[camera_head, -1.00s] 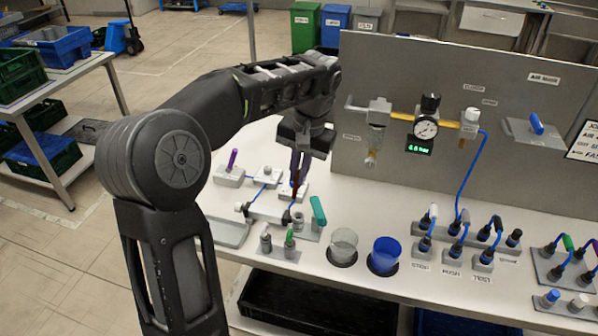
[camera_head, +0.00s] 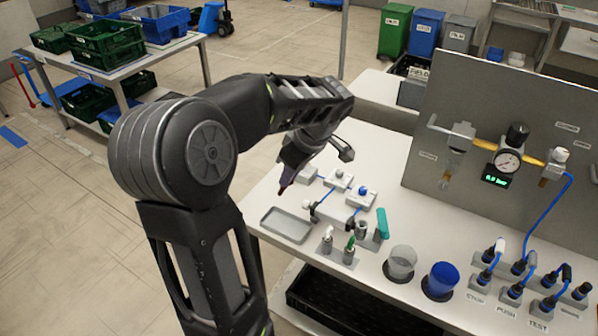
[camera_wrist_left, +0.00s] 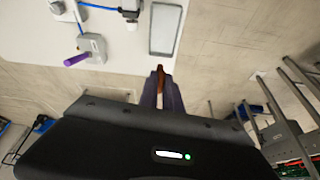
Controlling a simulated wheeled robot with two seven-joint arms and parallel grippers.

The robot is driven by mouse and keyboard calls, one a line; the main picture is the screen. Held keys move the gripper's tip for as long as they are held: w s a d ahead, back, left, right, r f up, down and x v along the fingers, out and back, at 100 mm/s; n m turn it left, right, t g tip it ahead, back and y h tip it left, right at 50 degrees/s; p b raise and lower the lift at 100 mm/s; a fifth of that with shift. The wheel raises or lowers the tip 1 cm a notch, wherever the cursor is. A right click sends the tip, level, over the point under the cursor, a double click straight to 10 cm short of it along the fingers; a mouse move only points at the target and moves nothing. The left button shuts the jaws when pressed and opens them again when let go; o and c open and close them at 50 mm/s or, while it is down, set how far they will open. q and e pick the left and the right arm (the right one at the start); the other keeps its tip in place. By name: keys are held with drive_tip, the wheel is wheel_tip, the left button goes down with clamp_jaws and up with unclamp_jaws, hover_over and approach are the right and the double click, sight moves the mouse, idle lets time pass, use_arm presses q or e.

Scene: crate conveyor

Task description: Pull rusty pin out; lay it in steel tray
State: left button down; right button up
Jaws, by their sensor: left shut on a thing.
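My left gripper (camera_head: 289,177) is shut on the rusty pin (camera_head: 283,189), a small reddish-brown piece pointing down from the fingertips. The pin (camera_wrist_left: 160,78) also shows between the fingers in the left wrist view. The gripper holds it in the air, behind and above the steel tray in the head view. The steel tray (camera_head: 268,230) is a shallow grey rectangle, empty, at the table's left front edge. It also shows at the top of the left wrist view (camera_wrist_left: 152,30). My right gripper is in neither view.
White valve blocks with blue tubes (camera_head: 340,181) stand right of the tray. A purple pin (camera_wrist_left: 77,59) stands in a grey block.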

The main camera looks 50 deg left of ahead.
use_arm(q)
drive_tip(key=shift+w+n+y, duration=0.1)
drive_tip(key=shift+n+y, duration=0.3)
drive_tip(key=shift+n, duration=0.3)
drive_tip(key=shift+f, duration=0.1)
drive_tip(key=shift+f+b, duration=0.4)
drive_tip(key=shift+f, duration=0.45)
wheel_tip(320, 180, down, 8)
drive_tip(key=b, duration=0.6)
drive_tip(key=shift+r, duration=0.1)
drive_tip(key=c, duration=1.5)
unclamp_jaws()
